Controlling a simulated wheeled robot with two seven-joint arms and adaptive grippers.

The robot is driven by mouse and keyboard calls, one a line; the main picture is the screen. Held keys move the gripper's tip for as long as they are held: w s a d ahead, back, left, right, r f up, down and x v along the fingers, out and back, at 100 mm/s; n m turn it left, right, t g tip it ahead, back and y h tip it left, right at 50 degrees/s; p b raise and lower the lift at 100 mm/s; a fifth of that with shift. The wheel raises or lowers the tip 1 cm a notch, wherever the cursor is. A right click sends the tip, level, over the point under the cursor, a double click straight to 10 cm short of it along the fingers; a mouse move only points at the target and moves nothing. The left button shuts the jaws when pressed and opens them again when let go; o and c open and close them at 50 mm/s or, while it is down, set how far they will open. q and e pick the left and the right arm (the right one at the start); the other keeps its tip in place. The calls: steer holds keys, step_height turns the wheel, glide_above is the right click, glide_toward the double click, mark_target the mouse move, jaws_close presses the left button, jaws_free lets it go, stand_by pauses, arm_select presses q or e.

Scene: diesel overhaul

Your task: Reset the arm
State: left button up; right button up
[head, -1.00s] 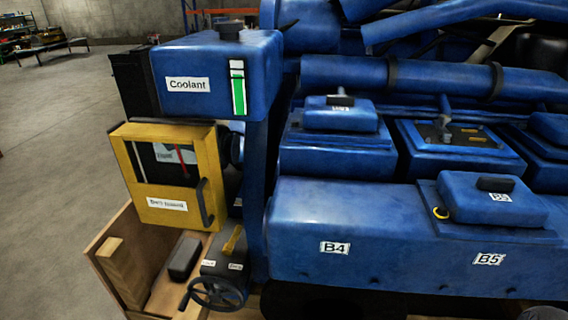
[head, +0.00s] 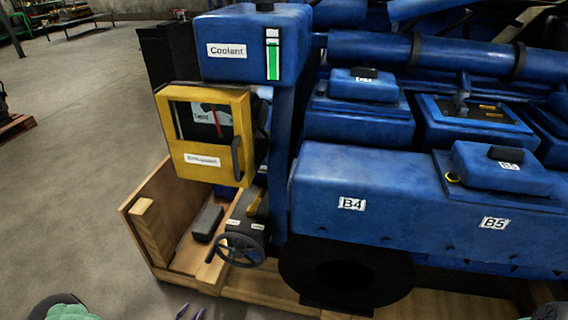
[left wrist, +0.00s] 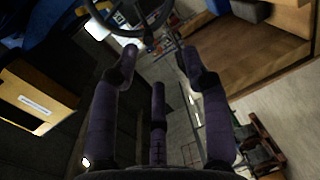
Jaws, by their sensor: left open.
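My left gripper (head: 190,313) barely shows at the bottom edge of the head view, where only its dark purple fingertips are seen. In the left wrist view the left gripper (left wrist: 159,55) has its fingers spread apart with nothing between them. A dark handwheel (head: 240,250) on the engine's lower left lies beyond the fingertips; it also shows at the top of the left wrist view (left wrist: 135,15), apart from the fingers. My right gripper is not seen.
The blue engine (head: 370,195) fills the right, with the Coolant tank (head: 245,75) above a yellow gauge box (head: 205,150). A wooden crate wall (head: 165,195) stands at lower left, with a dark block (head: 207,222) inside. Open concrete floor (head: 80,130) lies to the left.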

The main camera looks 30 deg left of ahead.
arm_select(q)
steer(key=w+d+f+m+g+h+p, duration=0.1)
steer(key=w+d+f+m+g+h, duration=0.25)
steer(key=w+d, duration=0.4)
steer(key=w+d+f+m+g+h, duration=0.2)
steer(key=w+d+f+m+g, duration=0.15)
steer(key=w+d, duration=0.4)
steer(key=s+d+r+m+g+h, duration=0.1)
steer(key=s+d+m+g, duration=0.3)
steer(key=d, duration=0.7)
steer(key=s+d+r+m+g+p, duration=0.1)
steer(key=s+d+m+g, duration=0.3)
steer(key=s+d, duration=0.3)
steer(key=shift+s+d+r+m+g+h+p, duration=0.3)
steer(key=shift+d+m, duration=0.4)
steer(key=shift+d, duration=1.15)
steer(key=shift+w+r, duration=0.1)
steer(key=shift+w, duration=0.05)
